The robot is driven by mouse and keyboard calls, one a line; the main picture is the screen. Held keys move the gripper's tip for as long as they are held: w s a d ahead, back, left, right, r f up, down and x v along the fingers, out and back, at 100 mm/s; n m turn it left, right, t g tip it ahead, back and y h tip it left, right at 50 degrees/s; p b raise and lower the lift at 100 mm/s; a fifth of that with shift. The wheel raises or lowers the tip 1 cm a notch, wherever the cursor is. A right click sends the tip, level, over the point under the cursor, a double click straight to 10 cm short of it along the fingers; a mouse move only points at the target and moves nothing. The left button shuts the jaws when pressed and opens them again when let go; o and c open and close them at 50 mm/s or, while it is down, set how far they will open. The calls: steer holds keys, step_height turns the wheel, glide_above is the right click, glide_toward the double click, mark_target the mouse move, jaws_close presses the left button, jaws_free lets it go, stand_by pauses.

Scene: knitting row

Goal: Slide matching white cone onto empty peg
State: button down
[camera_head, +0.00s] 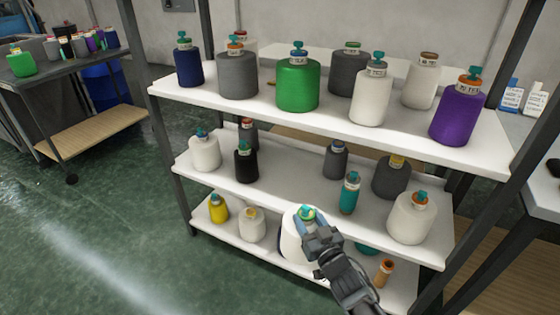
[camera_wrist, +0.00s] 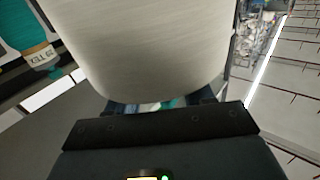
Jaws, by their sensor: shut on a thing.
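A white cone (camera_head: 292,240) with a teal and orange top is at the front of the bottom shelf area in the head view. My gripper (camera_head: 308,218) is shut on its top and covers part of its right side. In the wrist view the pale cone (camera_wrist: 145,45) fills the upper middle, just beyond the gripper (camera_wrist: 165,103). I cannot tell whether the cone touches the shelf. Other white cones are on the top shelf (camera_head: 370,98), middle shelf (camera_head: 205,153) and bottom shelf (camera_head: 252,225). I cannot make out an empty peg in either view.
The rack's top shelf (camera_head: 275,118) holds several cones, including green (camera_head: 297,85) and purple (camera_head: 456,117). A dark post (camera_head: 500,180) stands at right. Floor (camera_head: 100,240) is clear at left.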

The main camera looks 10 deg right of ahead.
steer(key=w+a+r+n+y+b, duration=0.1)
steer(key=w+a+r, duration=0.1)
steer(key=w+r, duration=0.45)
steer(key=w+a+r+n+y, duration=0.1)
steer(key=w+a+r, duration=0.15)
steer(key=w, duration=0.75)
steer(key=s+a+r, duration=0.4)
steer(key=s+a, duration=0.4)
steer(key=s, duration=0.3)
steer(key=s+a+r, duration=0.4)
steer(key=s+a, duration=0.5)
steer(key=s, duration=0.2)
steer(key=shift+s+a+r, duration=0.3)
steer(key=shift+s+r, duration=0.05)
steer(key=shift+s, duration=0.05)
stand_by(0.4)
